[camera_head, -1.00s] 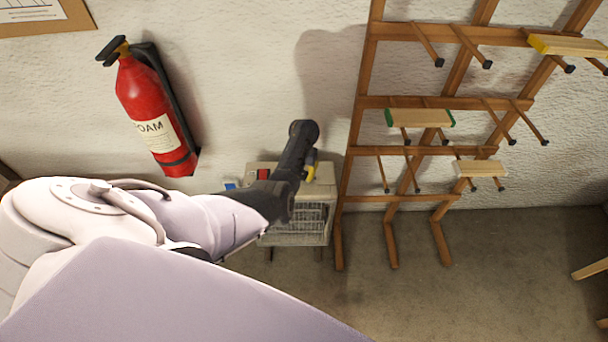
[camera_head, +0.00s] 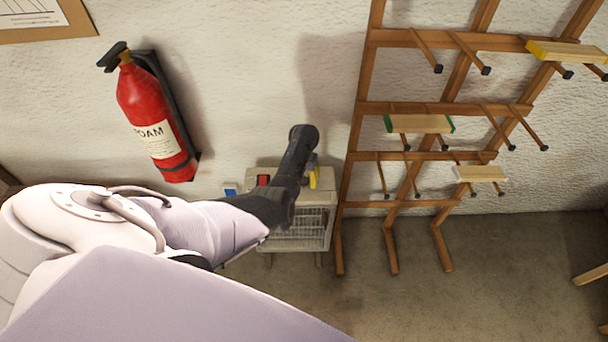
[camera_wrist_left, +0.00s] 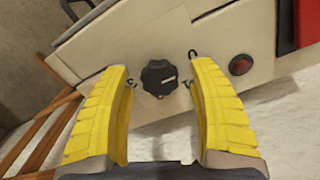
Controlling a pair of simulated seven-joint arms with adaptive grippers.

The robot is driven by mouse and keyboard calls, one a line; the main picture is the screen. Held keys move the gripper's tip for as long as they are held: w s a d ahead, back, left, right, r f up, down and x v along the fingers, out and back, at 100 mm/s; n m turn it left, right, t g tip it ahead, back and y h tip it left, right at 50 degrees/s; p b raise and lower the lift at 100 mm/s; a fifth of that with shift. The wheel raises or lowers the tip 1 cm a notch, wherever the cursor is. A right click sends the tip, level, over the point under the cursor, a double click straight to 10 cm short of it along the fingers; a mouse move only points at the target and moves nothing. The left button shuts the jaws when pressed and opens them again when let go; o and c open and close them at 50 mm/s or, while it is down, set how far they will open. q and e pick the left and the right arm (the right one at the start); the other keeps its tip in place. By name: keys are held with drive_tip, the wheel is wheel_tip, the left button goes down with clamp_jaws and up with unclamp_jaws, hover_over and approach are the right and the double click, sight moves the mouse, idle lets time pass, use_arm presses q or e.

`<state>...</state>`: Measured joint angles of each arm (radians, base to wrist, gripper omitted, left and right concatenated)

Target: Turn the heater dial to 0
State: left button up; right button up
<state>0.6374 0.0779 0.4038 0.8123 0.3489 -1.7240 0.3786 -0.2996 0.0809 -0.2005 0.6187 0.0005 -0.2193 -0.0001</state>
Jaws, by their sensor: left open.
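The heater (camera_head: 300,228) is a pale box with a front grille, standing on the floor against the wall. Its dial (camera_wrist_left: 159,78) is a black knob with a pale pointer mark, seen in the left wrist view on the pale panel. My left gripper (camera_wrist_left: 160,75) is open, with its yellow fingers on either side of the dial and apart from it. In the head view my left gripper (camera_head: 313,176) is over the heater's top, mostly hidden by my wrist. The dial is hidden there, and no numbers can be read. My right gripper is not in view.
A red button (camera_wrist_left: 241,65) sits on the panel beside the dial. A wooden rack (camera_head: 352,155) with laths stands close right. A fire extinguisher (camera_head: 150,115) hangs at left.

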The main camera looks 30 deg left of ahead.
sight(304, 180)
use_arm(q)
wheel_tip(304, 180, up, 12)
idle(0.6)
drive_tip(key=shift+f, duration=0.15)
